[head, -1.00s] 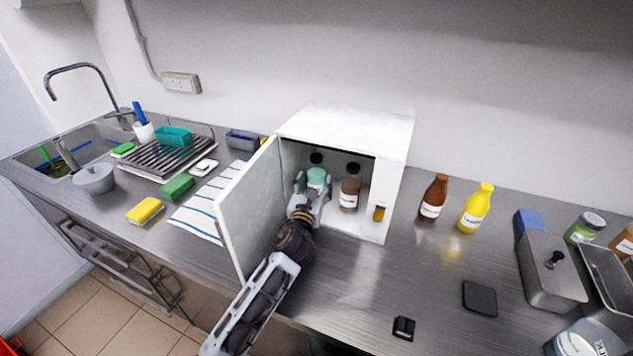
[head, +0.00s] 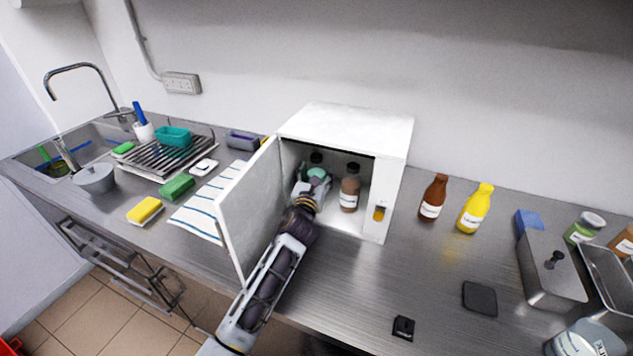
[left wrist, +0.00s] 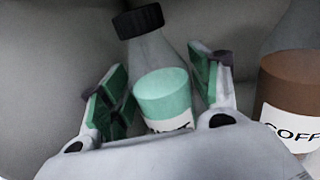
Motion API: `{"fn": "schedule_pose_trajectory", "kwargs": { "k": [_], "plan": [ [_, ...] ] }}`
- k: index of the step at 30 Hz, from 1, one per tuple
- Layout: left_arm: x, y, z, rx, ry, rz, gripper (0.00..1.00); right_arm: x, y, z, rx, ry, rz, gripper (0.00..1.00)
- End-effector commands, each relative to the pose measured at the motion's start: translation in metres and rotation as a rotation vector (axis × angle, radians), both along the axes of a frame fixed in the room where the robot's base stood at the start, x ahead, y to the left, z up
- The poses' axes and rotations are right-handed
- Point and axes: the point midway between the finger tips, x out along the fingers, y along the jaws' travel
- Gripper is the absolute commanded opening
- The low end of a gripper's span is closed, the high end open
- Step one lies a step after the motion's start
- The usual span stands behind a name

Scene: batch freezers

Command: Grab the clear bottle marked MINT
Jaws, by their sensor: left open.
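The clear bottle marked MINT (head: 317,172) stands inside the white cabinet, with pale green contents and a black cap. In the left wrist view the MINT bottle (left wrist: 163,93) stands between the two green-padded fingers, its label partly hidden by my gripper. My left gripper (head: 312,184) reaches into the cabinet and is open around the bottle. In the left wrist view my left gripper (left wrist: 160,90) shows gaps between its pads and the bottle. My right gripper is not in view.
A brown bottle marked COFF… (head: 349,190) stands close to the right of the MINT bottle. The white cabinet (head: 345,128) has its door (head: 250,208) swung open to the left of my arm. Brown and yellow bottles stand outside, right of the cabinet.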

Motion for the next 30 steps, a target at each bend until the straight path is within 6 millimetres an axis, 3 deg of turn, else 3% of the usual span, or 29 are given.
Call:
{"fn": "schedule_pose_trajectory", "kwargs": {
  "k": [17, 27, 30],
  "plan": [
    [0.0025, -0.0007, 0.0, 0.0, 0.0, 0.0, 0.61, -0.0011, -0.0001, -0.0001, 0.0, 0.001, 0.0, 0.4],
    [0.0025, -0.0007, -0.0001, 0.0, 0.0, 0.0, 0.18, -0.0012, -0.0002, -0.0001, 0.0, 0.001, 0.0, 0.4],
    [0.0026, -0.0009, 0.0012, 0.0, -0.002, -0.001, 0.18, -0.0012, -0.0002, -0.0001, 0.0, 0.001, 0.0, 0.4]
  ]
}}
